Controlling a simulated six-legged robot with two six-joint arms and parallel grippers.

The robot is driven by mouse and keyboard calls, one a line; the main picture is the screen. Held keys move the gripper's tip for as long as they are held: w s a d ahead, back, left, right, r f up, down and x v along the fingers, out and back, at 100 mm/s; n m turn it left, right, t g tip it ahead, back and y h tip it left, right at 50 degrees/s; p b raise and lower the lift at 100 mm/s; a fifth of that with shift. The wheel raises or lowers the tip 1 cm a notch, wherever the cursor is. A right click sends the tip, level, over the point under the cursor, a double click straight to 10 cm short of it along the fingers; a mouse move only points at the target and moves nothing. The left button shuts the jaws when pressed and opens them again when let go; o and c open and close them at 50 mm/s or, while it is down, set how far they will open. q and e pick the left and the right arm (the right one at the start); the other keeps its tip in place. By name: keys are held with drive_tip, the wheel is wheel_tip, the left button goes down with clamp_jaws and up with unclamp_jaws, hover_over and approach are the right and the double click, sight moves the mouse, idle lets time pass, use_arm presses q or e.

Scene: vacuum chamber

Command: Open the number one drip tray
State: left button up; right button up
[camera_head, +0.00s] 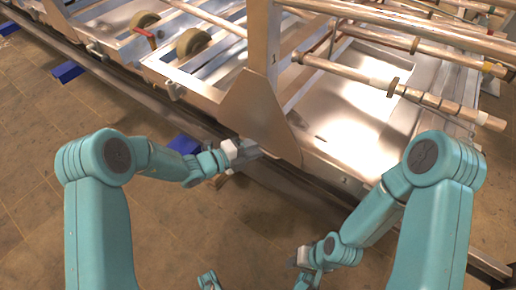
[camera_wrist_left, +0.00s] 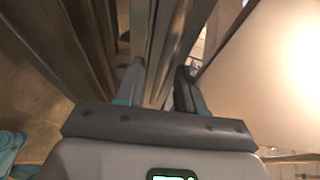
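A shiny metal tray-like pan (camera_head: 345,125) lies under the tubes in the head view, right of a broad upright metal plate (camera_head: 255,108). My left gripper (camera_head: 250,150) is at the front rail, by the foot of the plate. In the left wrist view its two fingers (camera_wrist_left: 158,90) are apart, with long metal edges showing between and beyond them; contact cannot be told. My right gripper (camera_head: 298,258) hangs low over the floor, away from the frame, too small to judge its opening.
A long metal rail (camera_head: 130,92) runs along the chamber's front. Several long tubes (camera_head: 400,90) cross above the pan. Two round rollers (camera_head: 193,42) sit in the frame at upper left. Blue blocks (camera_head: 67,71) stand below the rail. The tiled floor (camera_head: 40,130) at left is clear.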

use_arm(q)
drive_tip(key=shift+w+d, duration=0.2)
drive_tip(key=shift+d, duration=0.15)
use_arm(e)
drive_tip(key=shift+f, duration=0.1)
use_arm(q)
clamp_jaws()
drive_tip(key=shift+a, duration=0.1)
